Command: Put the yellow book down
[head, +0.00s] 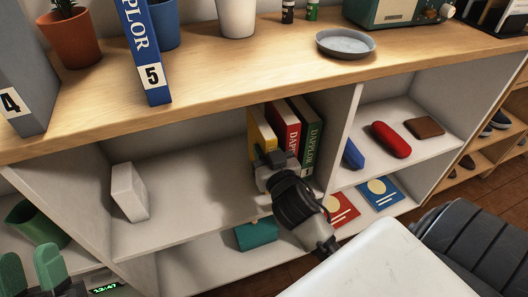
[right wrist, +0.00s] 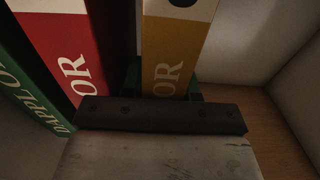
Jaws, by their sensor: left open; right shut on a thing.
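The yellow book (head: 260,132) stands upright in the middle shelf compartment, left of a red book (head: 283,130) and a green book (head: 309,138). My right gripper (head: 265,163) is shut on its spine. In the right wrist view the yellow book (right wrist: 176,50) is between my green fingertips (right wrist: 163,85), with a dark gap between it and the red book (right wrist: 68,45). The book's lower end is hidden behind the gripper, so I cannot tell whether it touches the shelf. My left gripper (head: 29,272) is open and empty at the lower left.
The shelf board (head: 190,205) is bare between the yellow book and a white block (head: 128,192). A divider (head: 335,125) stands right of the books.

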